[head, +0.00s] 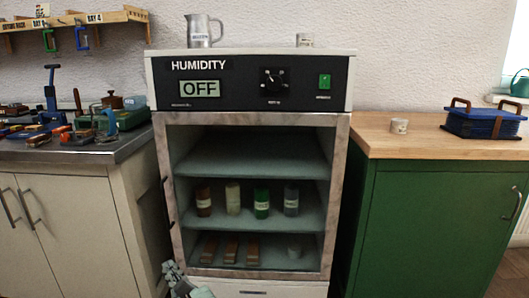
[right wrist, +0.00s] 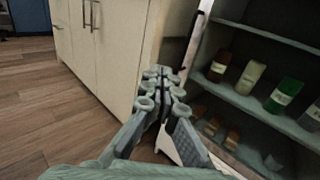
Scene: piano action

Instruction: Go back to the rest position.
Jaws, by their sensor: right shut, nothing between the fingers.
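My right gripper (head: 172,270) shows at the bottom edge of the head view, low in front of the left side of the humidity cabinet (head: 342,190). In the right wrist view its fingers (right wrist: 163,78) are together with nothing between them. They point towards the gap between the white cupboard (right wrist: 120,45) and the humidity cabinet. My left gripper is in neither view.
The humidity cabinet reads OFF and holds several bottles (head: 262,200) and brown blocks (head: 231,252). A metal jug (head: 200,32) stands on top. A tool-covered counter (head: 75,152) is left, a green cupboard (head: 430,220) right. Wooden floor (right wrist: 50,120) lies clear at left.

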